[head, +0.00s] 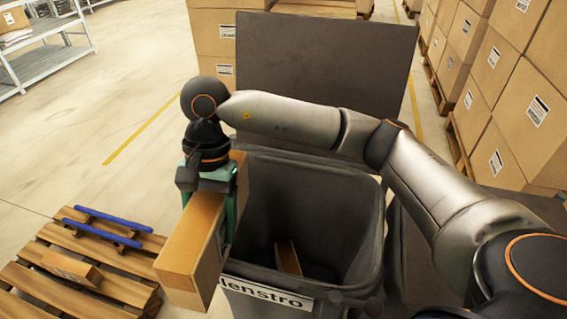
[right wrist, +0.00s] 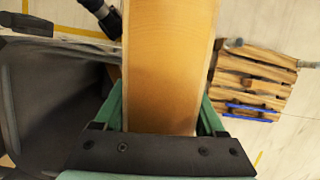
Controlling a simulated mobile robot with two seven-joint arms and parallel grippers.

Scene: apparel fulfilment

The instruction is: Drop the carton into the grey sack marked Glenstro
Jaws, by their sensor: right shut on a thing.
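The long brown carton (head: 188,250) is held by my right gripper (head: 213,205), whose green fingers are shut on its two sides. It also fills the middle of the right wrist view (right wrist: 168,70), between the fingers (right wrist: 160,112). The grey sack (head: 372,215) is open at the top, with a white label reading "lenstro", its first letter hidden by the carton. The carton hangs at the sack's left side, its near end outside the rim. The sack's dark inside also shows at left in the right wrist view (right wrist: 35,105). My left gripper is not in view.
Another brown carton (head: 287,258) lies inside the sack. A dark upright panel (head: 325,60) stands behind it. A wooden pallet (head: 110,262) with blue bars and a small box is on the floor at left. Stacked boxes (head: 515,115) line the right.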

